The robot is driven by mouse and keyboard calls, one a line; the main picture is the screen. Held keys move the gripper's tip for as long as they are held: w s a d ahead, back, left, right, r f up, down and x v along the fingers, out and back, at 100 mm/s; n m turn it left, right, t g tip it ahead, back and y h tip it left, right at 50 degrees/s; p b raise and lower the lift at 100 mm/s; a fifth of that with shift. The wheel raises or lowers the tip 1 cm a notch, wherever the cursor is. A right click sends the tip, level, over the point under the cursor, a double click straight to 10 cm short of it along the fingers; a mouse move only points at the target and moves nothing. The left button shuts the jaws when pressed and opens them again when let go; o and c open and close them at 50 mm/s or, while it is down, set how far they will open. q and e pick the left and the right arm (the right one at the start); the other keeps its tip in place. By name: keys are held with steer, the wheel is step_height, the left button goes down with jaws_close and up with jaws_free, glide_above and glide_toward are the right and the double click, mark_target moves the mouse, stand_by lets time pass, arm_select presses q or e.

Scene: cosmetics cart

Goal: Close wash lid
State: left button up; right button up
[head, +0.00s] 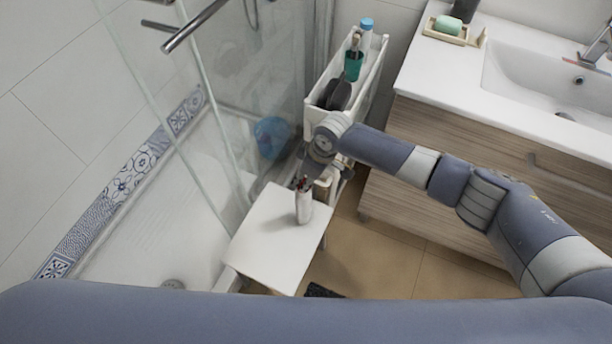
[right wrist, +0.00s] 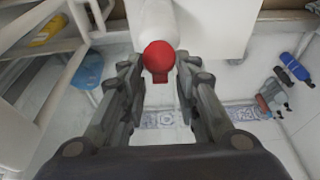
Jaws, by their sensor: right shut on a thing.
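The wash is a white bottle (head: 304,208) standing upright on a small white table (head: 268,232) in the head view. Its white body (right wrist: 157,22) and red lid (right wrist: 159,56) show in the right wrist view. A small red tab sticks out from the lid's edge; I cannot tell whether the lid is fully down. My right gripper (head: 303,182) is at the bottle's top. In the right wrist view its two fingers (right wrist: 159,68) are on either side of the red lid, shut on it. My left gripper is out of view.
A narrow white cart (head: 312,112) behind the table holds a green cup (head: 353,66), a blue-capped bottle (head: 366,38) and a dark brush (head: 337,94). Shower glass (head: 210,100) stands left, and a wooden vanity (head: 450,135) with a white sink (head: 510,75) right.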

steer(key=shift+w+a+f+g+h+b, duration=0.25)
steer(key=shift+a+h+b, duration=0.2)
steer(key=shift+h, duration=0.35)
steer(key=shift+w+a+f+g+h+b, duration=0.25)
steer(key=shift+a+f+g+h+b, duration=0.15)
steer(key=shift+h+b, duration=0.7)
steer(key=shift+r+b, duration=0.1)
steer(key=shift+b, duration=0.5)
steer(key=shift+s+r, duration=0.1)
steer(key=shift+g, duration=0.25)
steer(key=o, duration=1)
steer(key=shift+o, duration=0.2)
steer(key=shift+r, duration=0.15)
step_height(320, 180, up, 12)
steer(key=a, duration=0.1)
steer(key=shift+w+a, duration=0.15)
steer(key=shift+w, duration=0.15)
